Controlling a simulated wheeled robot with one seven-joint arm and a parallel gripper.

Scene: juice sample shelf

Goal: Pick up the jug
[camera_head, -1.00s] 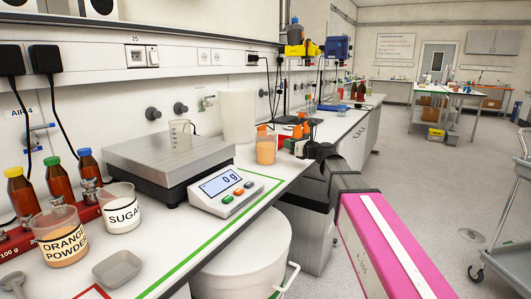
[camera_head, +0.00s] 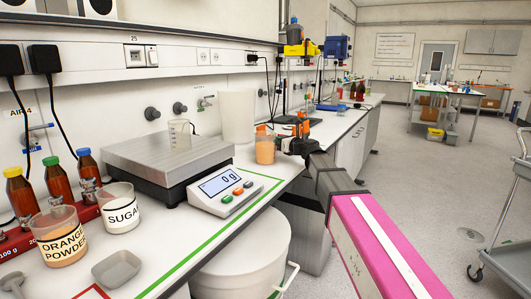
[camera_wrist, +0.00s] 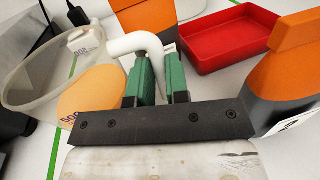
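The jug (camera_head: 265,150) is a clear beaker-like vessel with orange contents, standing upright on the bench right of the scale. In the wrist view the jug (camera_wrist: 28,85) is at the left, with its rim, marks and orange contents showing. Its white handle (camera_wrist: 135,44) curves toward my gripper and comes down between the two green fingers. My gripper (camera_wrist: 160,82) is open around the handle, its fingers apart; firm contact is not visible. In the head view my gripper (camera_head: 287,146) is just right of the jug, and its fingers are hard to make out.
An orange-and-dark container (camera_wrist: 278,75) stands close to the right of my gripper. A red tray (camera_wrist: 226,58) lies beyond it. The scale (camera_head: 168,160) and its display (camera_head: 226,189) are left of the jug. A white vessel (camera_head: 238,118) stands behind the jug.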

